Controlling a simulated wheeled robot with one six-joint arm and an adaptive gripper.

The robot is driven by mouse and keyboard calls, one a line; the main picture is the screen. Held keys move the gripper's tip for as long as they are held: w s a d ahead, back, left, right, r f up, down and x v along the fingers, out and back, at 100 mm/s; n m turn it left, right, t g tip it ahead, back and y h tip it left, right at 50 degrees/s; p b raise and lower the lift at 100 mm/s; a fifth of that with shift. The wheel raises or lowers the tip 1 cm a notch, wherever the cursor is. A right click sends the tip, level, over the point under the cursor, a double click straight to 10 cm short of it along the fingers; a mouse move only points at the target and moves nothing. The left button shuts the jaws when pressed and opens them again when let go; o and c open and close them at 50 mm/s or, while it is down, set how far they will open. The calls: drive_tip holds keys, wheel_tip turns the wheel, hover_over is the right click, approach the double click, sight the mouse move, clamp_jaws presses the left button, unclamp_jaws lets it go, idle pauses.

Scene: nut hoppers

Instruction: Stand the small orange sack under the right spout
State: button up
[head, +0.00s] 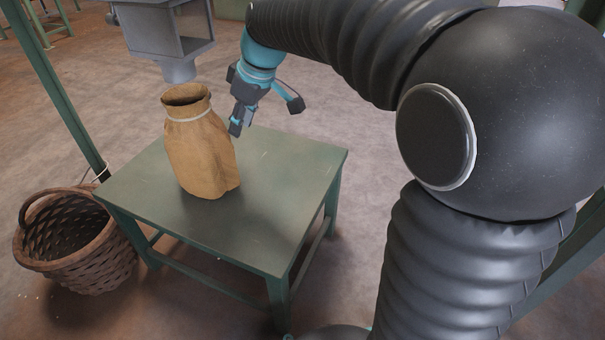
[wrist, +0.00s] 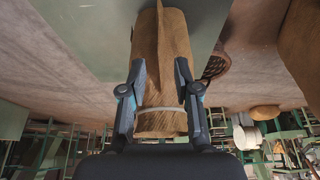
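In the wrist view, a slim orange-brown sack (wrist: 160,75) stands between the two fingers of my gripper (wrist: 160,68), its open mouth towards the bottom of this upside-down picture. In the head view, my gripper (head: 237,127) is just right of and seemingly behind a tan sack (head: 200,150) with a pale tie, upright on the green table (head: 265,225). I see no separate smaller sack there; that tan sack may hide it. A grey spout (head: 179,70) hangs above, behind the sack's mouth.
A wicker basket (head: 75,240) stands on the floor at the table's left; it also shows in the wrist view (wrist: 216,64). A large brown surface (wrist: 302,45), probably another sack, is close at the right of the wrist view. The table's front and right are clear.

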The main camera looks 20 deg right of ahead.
drive_tip(key=s+d+f+m+t+h, duration=0.1)
drive_tip(key=s+d+m, duration=0.4)
drive_tip(key=s, duration=0.7)
drive_tip(key=s+d+f+m+t+h, duration=0.1)
drive_tip(key=s+d+f+m, duration=0.3)
drive_tip(key=s, duration=0.9)
drive_tip(key=shift+d+m+t+h, duration=0.4)
drive_tip(key=shift+d+m+h, duration=0.35)
drive_tip(key=shift+d, duration=1.15)
drive_tip(key=shift+s, duration=0.1)
